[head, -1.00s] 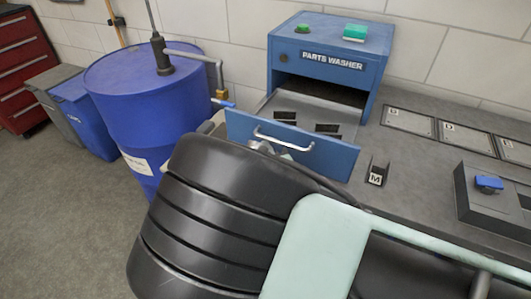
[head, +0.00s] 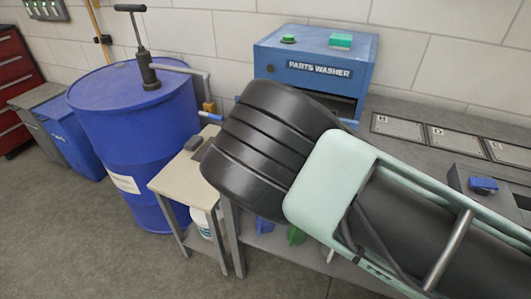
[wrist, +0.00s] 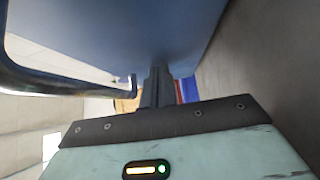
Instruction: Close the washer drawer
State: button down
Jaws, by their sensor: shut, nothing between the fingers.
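The blue parts washer (head: 315,70) stands on the grey bench in the head view. Part of its dark front opening (head: 340,103) shows, but my arm hides the drawer there. In the wrist view the blue drawer front (wrist: 125,35) fills the top, and its metal bar handle (wrist: 50,86) is at the left. My gripper (wrist: 158,80) is shut and empty, its fingertips at the lower part of the drawer front, to the right of the handle. I cannot tell whether they touch it. My gripper is hidden in the head view.
A blue drum (head: 135,125) with a pump stands left of the washer. A small beige side table (head: 180,172) stands beside the bench. Labelled plates (head: 400,128) and a box with a blue part (head: 484,185) lie on the bench to the right.

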jog(key=w+d+b, duration=0.1)
jog(key=w, duration=0.3)
jog(key=w+d+b, duration=0.2)
jog(key=w, duration=0.2)
jog(key=w+d+b, duration=0.1)
jog(key=w, duration=0.3)
jog(key=shift+d, duration=0.25)
jog(key=shift+w+d+r, duration=0.15)
jog(key=shift+w, duration=0.15)
